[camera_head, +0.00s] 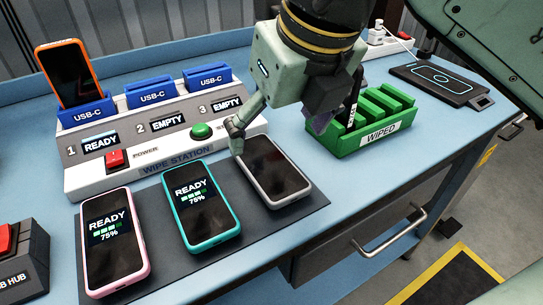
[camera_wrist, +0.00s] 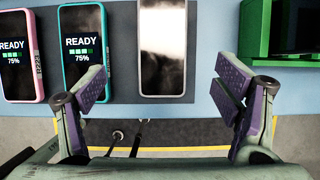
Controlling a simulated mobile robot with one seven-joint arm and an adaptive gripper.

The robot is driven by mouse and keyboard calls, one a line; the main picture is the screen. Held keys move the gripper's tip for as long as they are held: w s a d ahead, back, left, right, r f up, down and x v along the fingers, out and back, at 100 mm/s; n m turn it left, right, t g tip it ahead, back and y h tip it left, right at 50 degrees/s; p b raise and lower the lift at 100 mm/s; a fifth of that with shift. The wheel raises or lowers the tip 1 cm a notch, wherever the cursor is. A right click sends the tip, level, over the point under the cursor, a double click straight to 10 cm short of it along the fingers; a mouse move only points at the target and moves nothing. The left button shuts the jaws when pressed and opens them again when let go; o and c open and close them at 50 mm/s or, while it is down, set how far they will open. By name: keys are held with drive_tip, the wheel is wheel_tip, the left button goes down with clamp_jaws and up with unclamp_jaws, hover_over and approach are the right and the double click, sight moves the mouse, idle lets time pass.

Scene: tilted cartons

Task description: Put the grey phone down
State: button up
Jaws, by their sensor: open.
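The grey phone (camera_head: 274,170) lies flat, face up with a dark screen, at the right end of the dark mat (camera_head: 293,213). In the wrist view the grey phone (camera_wrist: 162,50) lies ahead, between the lines of the two fingers. My gripper (camera_head: 280,135) is just above and behind the phone's far end, with one finger near its upper left corner. In the wrist view my gripper (camera_wrist: 165,88) has its purple-padded fingers spread wide with nothing between them. I cannot tell whether a finger touches the phone.
Left of it lie a teal phone (camera_head: 206,205) and a pink phone (camera_head: 113,240), both showing READY. Behind stands the wipe station (camera_head: 180,155) with an orange phone (camera_head: 66,75) in slot 1. A green WIPED rack (camera_head: 372,135) and a dark charging pad (camera_head: 437,82) are to the right.

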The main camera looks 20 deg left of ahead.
sight(268, 165)
drive_tip(key=x, duration=0.3)
drive_tip(key=shift+d+p+x, duration=0.1)
drive_tip(key=shift+p+x, duration=0.2)
drive_tip(key=shift+x, duration=1)
drive_tip(key=shift+d+p+x, duration=0.15)
drive_tip(key=shift+p+x, duration=0.1)
drive_tip(key=shift+x, duration=1.1)
drive_tip(key=shift+c, duration=0.5)
drive_tip(key=c, duration=1.4)
drive_tip(key=shift+r+p, duration=2.1)
drive_tip(key=shift+r, duration=11.95)
